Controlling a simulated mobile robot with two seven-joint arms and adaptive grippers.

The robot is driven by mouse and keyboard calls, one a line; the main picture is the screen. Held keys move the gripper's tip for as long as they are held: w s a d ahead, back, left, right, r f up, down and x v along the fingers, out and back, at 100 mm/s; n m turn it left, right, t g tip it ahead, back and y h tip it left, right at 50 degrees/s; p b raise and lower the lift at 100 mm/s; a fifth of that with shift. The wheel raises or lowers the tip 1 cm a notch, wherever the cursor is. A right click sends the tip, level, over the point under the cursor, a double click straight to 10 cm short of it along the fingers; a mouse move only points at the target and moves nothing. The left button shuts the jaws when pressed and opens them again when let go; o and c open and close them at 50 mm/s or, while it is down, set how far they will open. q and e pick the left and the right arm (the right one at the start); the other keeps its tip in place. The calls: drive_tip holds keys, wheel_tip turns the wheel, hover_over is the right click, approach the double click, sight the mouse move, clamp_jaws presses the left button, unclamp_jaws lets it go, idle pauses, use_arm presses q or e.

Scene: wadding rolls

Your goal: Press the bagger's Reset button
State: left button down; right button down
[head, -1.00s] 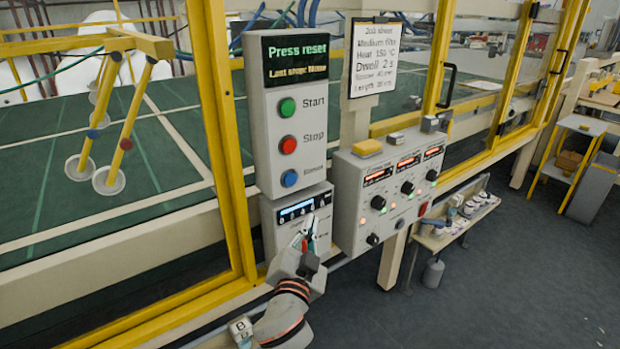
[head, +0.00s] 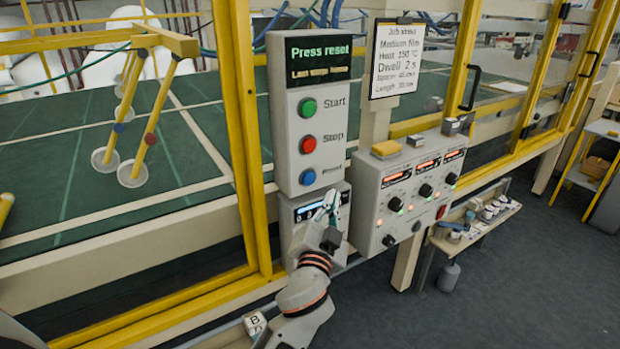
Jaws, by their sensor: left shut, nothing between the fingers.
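The bagger's control box (head: 284,65) is a tall grey panel. Its screen (head: 319,62) reads "Press reset" with a smaller line below it. Under the screen are a green Start button (head: 307,108), a red Stop button (head: 308,145) and a blue button (head: 307,177) whose label is blurred and looks like Reset. My left gripper (head: 333,197) is shut and empty. It is below and to the right of the blue button, in front of the lower box with a small lit display (head: 312,210). I see no contact with the blue button. My right gripper is not in view.
A second grey panel (head: 371,200) with knobs and red displays stands to the right. A job sheet (head: 397,60) hangs above it. A yellow guard frame (head: 240,130) encloses the green bed at left. A low shelf (head: 470,232) with small items is at right.

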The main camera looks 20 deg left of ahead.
sight(315, 176)
use_arm(q)
drive_tip(key=shift+w+a+p, duration=0.25)
drive_tip(key=shift+w+a, duration=0.75)
drive_tip(key=shift+a, duration=0.3)
drive_tip(key=shift+w+a+p, duration=0.25)
drive_tip(key=shift+w+a, duration=0.7)
drive_tip(key=shift+a, duration=0.3)
drive_tip(key=shift+w+a, duration=0.1)
drive_tip(key=shift+w+a, duration=0.15)
drive_tip(key=shift+a, duration=0.05)
drive_tip(key=shift+w+a, duration=0.3)
drive_tip(key=shift+a, duration=0.1)
idle(0.7)
drive_tip(key=shift+d, duration=0.1)
drive_tip(key=shift+s+d, duration=0.55)
drive_tip(key=shift+d, duration=0.05)
drive_tip(key=s+d, duration=0.1)
drive_tip(key=d, duration=0.1)
drive_tip(key=s+d+b, duration=0.1)
drive_tip(key=s+d, duration=0.1)
idle(0.5)
